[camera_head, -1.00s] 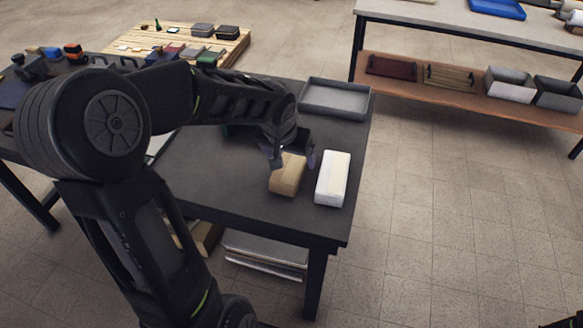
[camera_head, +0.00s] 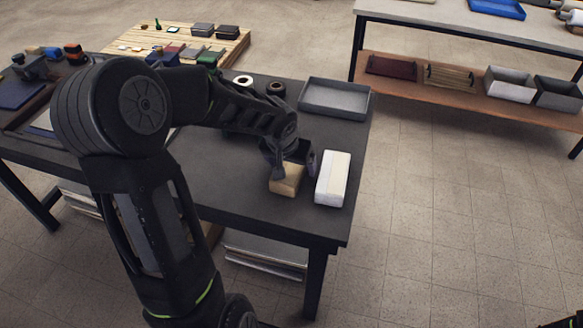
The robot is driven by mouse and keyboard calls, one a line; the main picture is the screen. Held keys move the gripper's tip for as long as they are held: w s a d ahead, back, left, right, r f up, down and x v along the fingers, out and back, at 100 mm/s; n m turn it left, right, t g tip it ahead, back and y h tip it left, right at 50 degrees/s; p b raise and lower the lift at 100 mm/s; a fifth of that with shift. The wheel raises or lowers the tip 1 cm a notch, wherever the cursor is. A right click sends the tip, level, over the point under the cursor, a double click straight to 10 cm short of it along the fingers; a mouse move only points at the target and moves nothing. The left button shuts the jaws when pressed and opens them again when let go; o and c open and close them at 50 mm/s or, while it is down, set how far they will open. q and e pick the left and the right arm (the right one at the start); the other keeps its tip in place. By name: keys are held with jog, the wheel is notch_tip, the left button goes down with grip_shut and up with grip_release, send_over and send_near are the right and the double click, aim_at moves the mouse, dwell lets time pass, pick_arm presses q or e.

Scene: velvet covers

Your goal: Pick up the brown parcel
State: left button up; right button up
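The brown parcel (camera_head: 285,182) is a small tan block lying on the dark table (camera_head: 228,185) near its front right corner. My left gripper (camera_head: 291,168) is directly over the parcel, with its fingers spread and reaching down around the parcel's far part. One finger shows at the parcel's left and one at its right, between it and the white block. The gripper hides the far part of the parcel, and I cannot tell whether the fingers touch it.
A white block (camera_head: 332,179) stands close to the right of the parcel. A grey tray (camera_head: 336,113) lies behind it. Two tape rolls, one black (camera_head: 275,88), sit at the table's back. A shelf table (camera_head: 470,98) stands at the right, and floor lies between.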

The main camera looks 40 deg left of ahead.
pick_arm(q)
jog(key=c, duration=1.8)
